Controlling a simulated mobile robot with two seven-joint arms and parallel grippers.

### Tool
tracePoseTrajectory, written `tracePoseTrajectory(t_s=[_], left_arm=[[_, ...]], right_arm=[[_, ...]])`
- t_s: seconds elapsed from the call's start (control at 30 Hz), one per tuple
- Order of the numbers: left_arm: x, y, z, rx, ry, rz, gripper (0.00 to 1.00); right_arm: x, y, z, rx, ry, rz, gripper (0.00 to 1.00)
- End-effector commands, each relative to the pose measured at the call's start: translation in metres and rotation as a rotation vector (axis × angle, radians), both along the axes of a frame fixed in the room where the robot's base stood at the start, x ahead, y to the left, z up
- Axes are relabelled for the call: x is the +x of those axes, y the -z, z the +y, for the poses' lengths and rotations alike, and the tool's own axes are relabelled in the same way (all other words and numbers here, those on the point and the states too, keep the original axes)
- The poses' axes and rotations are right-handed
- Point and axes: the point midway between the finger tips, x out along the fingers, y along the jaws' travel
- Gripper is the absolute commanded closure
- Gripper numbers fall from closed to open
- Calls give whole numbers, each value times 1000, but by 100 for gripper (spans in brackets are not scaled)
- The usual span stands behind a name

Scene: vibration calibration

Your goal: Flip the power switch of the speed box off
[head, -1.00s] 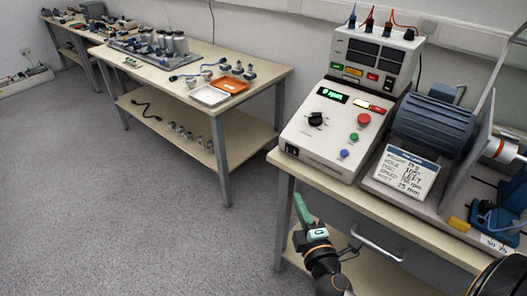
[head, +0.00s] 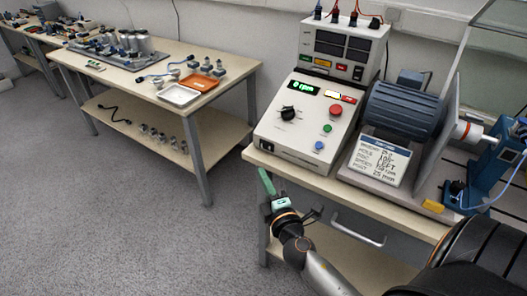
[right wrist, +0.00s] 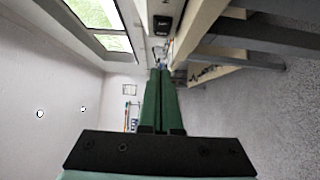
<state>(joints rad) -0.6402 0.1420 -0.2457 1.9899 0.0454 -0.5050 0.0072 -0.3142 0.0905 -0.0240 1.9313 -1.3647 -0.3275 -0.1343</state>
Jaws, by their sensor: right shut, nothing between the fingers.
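The speed box (head: 300,140) is a white sloped console on the bench, with a green "0 rpm" display, a black knob and red, green and blue buttons. Its black power switch (head: 266,147) is at the lower left of the front face; its position cannot be read at this size. My right gripper (head: 263,174) has green fingers pointing up, just below the switch and apart from it, left of the bench edge. In the right wrist view the fingers (right wrist: 160,75) are together with nothing between them. A dark rectangular part (right wrist: 162,25) shows beyond their tips. My left gripper is out of view.
A meter unit (head: 345,45) with leads stands behind the box. A motor (head: 402,108) and a written card (head: 379,161) are to its right. The bench edge and a drawer handle (head: 358,230) are close to my right arm. Open floor lies to the left.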

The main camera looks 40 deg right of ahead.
Motion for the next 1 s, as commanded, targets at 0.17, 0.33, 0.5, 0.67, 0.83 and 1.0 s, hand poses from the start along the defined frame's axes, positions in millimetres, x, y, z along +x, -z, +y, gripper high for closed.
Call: tracePoseTrajectory(t_s=[0.17, 0.33, 0.5, 0.67, 0.83, 1.0], left_arm=[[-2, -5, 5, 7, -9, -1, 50], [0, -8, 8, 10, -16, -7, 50], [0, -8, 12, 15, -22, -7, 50], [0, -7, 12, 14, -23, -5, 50], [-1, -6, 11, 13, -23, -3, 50], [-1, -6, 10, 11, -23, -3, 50]], right_arm=[[35, -4, -10, -2, 1, -3, 100], [60, -2, -23, -4, 2, 0, 100], [70, 0, -42, -1, 1, 0, 100], [73, 0, -50, -1, 0, 0, 100], [74, 0, -51, 0, 1, 0, 100], [74, 0, -50, 0, 2, 0, 100]])
